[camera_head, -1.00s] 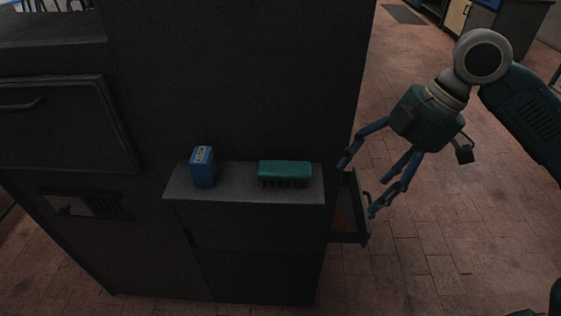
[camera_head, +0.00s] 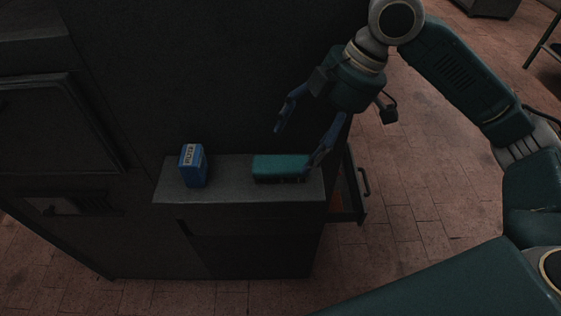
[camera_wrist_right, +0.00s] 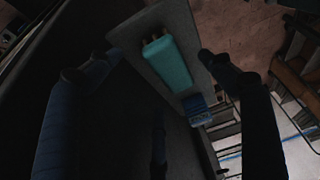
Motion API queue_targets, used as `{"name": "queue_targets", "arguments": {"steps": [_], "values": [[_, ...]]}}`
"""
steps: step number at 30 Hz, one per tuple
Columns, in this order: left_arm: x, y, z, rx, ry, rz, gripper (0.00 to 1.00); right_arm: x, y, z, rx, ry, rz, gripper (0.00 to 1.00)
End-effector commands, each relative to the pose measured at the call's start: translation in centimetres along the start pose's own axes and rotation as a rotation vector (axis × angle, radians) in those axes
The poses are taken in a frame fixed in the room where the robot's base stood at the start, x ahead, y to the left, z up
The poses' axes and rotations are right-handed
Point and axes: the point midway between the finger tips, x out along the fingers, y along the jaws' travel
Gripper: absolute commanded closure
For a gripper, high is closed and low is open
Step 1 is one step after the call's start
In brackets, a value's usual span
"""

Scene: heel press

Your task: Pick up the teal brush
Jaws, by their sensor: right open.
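The teal brush (camera_head: 279,168) lies on the narrow grey shelf (camera_head: 225,189) of the dark machine, towards the shelf's right end. My right gripper (camera_head: 300,143) is open above and a little behind the brush, with one finger in front of the brush's right end. In the right wrist view the brush (camera_wrist_right: 167,62) shows between the spread fingers (camera_wrist_right: 160,66), with nothing held. Whether a finger touches the brush I cannot tell. My left gripper is not in view.
A blue box (camera_head: 193,165) stands on the shelf left of the brush, with a gap between them. The machine's dark wall (camera_head: 215,80) rises behind the shelf. An open drawer (camera_head: 347,200) juts out at the right, below the shelf.

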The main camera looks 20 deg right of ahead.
Motion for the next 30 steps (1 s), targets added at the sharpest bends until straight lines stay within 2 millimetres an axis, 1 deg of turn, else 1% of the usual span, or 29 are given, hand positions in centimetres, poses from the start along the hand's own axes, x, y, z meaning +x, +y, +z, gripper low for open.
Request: {"name": "queue_targets", "arguments": {"steps": [1,6,9,10,15,18,21,26,27,29,30], "values": [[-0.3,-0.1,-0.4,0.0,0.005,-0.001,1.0,0.1,0.0,-0.7,-0.001,0.001,0.0,0.2],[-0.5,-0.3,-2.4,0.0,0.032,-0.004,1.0,0.6,0.0,-1.5,0.0,0.001,0.0,0.2],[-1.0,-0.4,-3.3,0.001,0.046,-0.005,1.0,0.9,0.0,-2.7,-0.002,0.001,-0.001,0.2],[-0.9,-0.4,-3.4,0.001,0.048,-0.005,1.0,1.7,-0.1,-2.4,0.002,-0.001,-0.004,0.2],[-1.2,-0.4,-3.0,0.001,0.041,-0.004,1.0,4.5,-0.1,-2.3,0.002,-0.001,-0.003,0.2],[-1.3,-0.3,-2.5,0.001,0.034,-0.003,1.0,5.6,0.0,-2.3,0.001,-0.001,-0.001,0.2],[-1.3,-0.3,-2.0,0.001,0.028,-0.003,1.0,6.0,0.0,-2.3,0.001,0.0,0.001,0.2],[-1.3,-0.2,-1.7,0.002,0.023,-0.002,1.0,6.0,0.0,-2.3,0.001,0.0,0.001,0.2],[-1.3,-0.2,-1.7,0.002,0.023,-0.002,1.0,6.0,0.0,-2.3,0.001,0.0,0.001,0.22],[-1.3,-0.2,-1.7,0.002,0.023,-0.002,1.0,6.0,0.0,-2.3,0.001,0.0,0.001,0.34],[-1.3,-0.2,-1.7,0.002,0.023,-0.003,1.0,6.0,0.0,-2.3,0.001,0.0,0.001,0.42]]}}
